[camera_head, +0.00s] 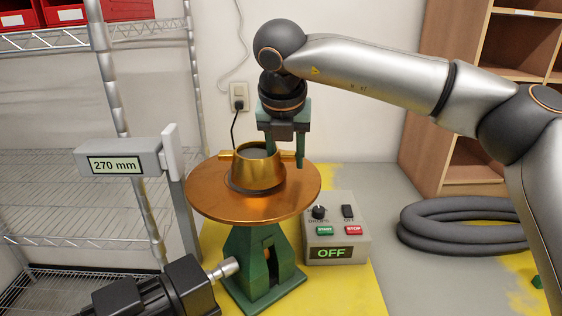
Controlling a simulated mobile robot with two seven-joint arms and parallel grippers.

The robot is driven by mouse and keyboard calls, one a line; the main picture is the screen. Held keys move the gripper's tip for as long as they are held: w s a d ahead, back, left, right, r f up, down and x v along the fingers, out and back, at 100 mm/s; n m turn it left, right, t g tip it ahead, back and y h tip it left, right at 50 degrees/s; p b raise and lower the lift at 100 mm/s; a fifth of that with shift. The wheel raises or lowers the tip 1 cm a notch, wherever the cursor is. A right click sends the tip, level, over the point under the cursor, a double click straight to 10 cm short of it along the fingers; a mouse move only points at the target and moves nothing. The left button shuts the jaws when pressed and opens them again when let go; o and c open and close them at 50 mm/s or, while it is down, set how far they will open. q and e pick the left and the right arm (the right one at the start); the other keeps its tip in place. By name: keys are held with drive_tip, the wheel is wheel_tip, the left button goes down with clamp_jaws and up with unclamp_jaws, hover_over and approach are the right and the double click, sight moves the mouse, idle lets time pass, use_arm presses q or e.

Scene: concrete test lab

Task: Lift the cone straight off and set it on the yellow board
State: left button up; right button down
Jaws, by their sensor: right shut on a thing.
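The brass cone (258,176) stands upright on a round copper-coloured disc (215,200) on a green pedestal (250,262). Its open top shows a dark grey inside, and small lugs stick out at either side. My right gripper (285,158) points down at the cone's right side, its green fingers shut on the right lug. The cone's base seems to touch the disc. A yellow surface (352,292) lies under and beside the pedestal; another yellow patch (520,292) shows at lower right. I cannot tell which is the board. My left gripper is out of view.
A grey control box (352,252) reading OFF stands right of the pedestal. A 270 mm display (115,164) on a post is at left, and a black machine part (150,298) at lower left. A coiled dark hose (460,232) and wooden shelves (470,120) are at right.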

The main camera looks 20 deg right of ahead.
drive_tip(key=r, duration=0.2)
drive_tip(key=shift+w+a+r+b, duration=0.2)
drive_tip(key=shift+a+r+b, duration=0.1)
drive_tip(key=shift+a, duration=0.05)
drive_tip(key=s+r+b, duration=0.1)
drive_tip(key=s+r, duration=0.3)
drive_tip(key=s, duration=0.3)
drive_tip(key=s+a+r+b, duration=0.1)
drive_tip(key=s+r+b, duration=0.1)
drive_tip(key=s+r, duration=0.3)
drive_tip(key=shift+s+r, duration=0.25)
drive_tip(key=shift+s, duration=0.8)
drive_tip(key=shift+a+f, duration=0.1)
